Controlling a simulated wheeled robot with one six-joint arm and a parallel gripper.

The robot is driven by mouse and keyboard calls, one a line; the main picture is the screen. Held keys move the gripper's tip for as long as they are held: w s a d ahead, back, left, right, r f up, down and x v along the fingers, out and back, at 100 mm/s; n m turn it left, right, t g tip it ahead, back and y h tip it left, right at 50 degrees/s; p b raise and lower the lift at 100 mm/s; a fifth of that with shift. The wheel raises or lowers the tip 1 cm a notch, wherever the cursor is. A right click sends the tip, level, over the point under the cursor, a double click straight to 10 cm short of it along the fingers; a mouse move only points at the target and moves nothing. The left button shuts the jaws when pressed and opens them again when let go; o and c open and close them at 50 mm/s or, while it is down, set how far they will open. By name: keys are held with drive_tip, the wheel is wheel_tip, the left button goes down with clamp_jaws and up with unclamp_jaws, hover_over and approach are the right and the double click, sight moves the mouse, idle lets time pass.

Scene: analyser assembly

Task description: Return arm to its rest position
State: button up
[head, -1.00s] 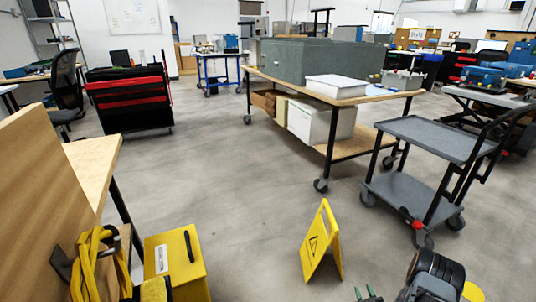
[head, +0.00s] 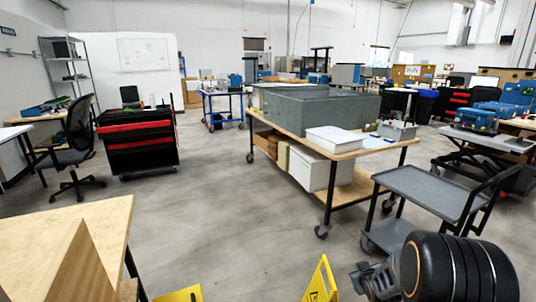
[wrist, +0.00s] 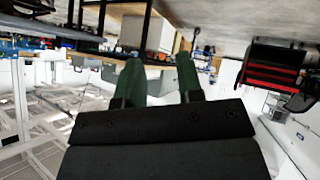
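My gripper (wrist: 159,60) shows in the wrist view with its two dark green fingers apart and nothing between them. The wrist view is upside down, with the floor and furniture of the room beyond the fingers. In the head view my arm shows at the lower right as large black rounded links and a grey joint. The fingers cannot be made out there. No object is in the gripper's grasp.
A wheeled workbench (head: 400,151) bears a grey-green case (head: 320,110) and a white box (head: 335,139). A grey cart (head: 430,190) stands close behind my arm. A yellow floor sign (head: 321,283) is at the bottom. A wooden table (head: 100,215) is at left. Mid floor is clear.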

drive_tip(key=s+a+r+m+g+p, duration=0.1)
drive_tip(key=s+a+r+p, duration=0.15)
drive_tip(key=r, duration=0.45)
drive_tip(key=s+a+r+g+p, duration=0.1)
drive_tip(key=s+a+r+p, duration=0.15)
drive_tip(key=r, duration=0.35)
drive_tip(key=s+a+r+m+g+p, duration=0.1)
drive_tip(key=s+a+r+p, duration=0.15)
drive_tip(key=r, duration=0.45)
drive_tip(key=s+a+r+g+y+p, duration=0.1)
drive_tip(key=s+a+r+p, duration=0.2)
drive_tip(key=s+r, duration=0.3)
drive_tip(key=s+a+r+g+p, duration=0.2)
drive_tip(key=s+a+r+p, duration=0.1)
drive_tip(key=s+r, duration=0.3)
drive_tip(key=shift+s+a+m+y+p, duration=0.35)
drive_tip(key=shift+s+p, duration=0.4)
drive_tip(key=shift+s, duration=0.5)
